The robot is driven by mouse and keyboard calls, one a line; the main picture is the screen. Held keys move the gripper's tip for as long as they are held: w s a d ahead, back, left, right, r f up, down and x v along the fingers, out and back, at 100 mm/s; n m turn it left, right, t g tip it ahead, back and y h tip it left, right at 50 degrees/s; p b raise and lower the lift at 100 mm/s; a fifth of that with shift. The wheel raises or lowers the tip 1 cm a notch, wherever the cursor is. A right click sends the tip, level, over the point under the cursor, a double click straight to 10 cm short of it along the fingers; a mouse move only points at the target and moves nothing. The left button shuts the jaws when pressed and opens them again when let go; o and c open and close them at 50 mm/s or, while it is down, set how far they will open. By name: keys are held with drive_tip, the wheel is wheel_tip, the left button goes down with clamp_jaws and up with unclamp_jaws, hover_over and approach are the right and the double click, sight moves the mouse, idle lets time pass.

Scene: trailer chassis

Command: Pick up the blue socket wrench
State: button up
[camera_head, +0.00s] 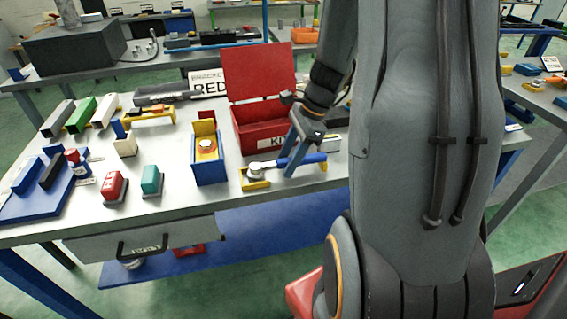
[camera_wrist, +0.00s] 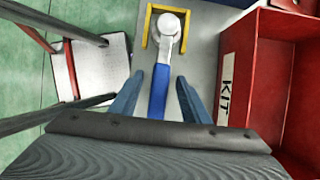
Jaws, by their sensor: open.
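The blue socket wrench (camera_head: 300,160) lies near the front edge of the grey workbench, its blue handle pointing right and its silver head resting in a small yellow holder (camera_head: 256,184). In the wrist view the wrench's blue handle (camera_wrist: 159,92) runs down between my fingers, with the silver head and yellow holder (camera_wrist: 149,36) beyond. My gripper (camera_wrist: 158,88) is open, one blue finger on each side of the handle with a gap on both sides. In the head view my gripper (camera_head: 289,150) is over the handle and partly covers it. Contact with the wrench cannot be seen.
An open red KIT box (camera_head: 266,133) stands close behind the wrench; its wall also shows at right in the wrist view (camera_wrist: 238,75). A blue and yellow box (camera_head: 209,172) stands to the left. Red and teal blocks (camera_head: 151,180) sit farther left on the bench.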

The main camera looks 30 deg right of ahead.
sight(288, 160)
drive_tip(key=shift+a+f, duration=0.1)
drive_tip(key=shift+f, duration=0.15)
clamp_jaws()
drive_tip(key=shift+r, duration=0.1)
wheel_tip(288, 160, up, 10)
drive_tip(key=shift+b, duration=0.6)
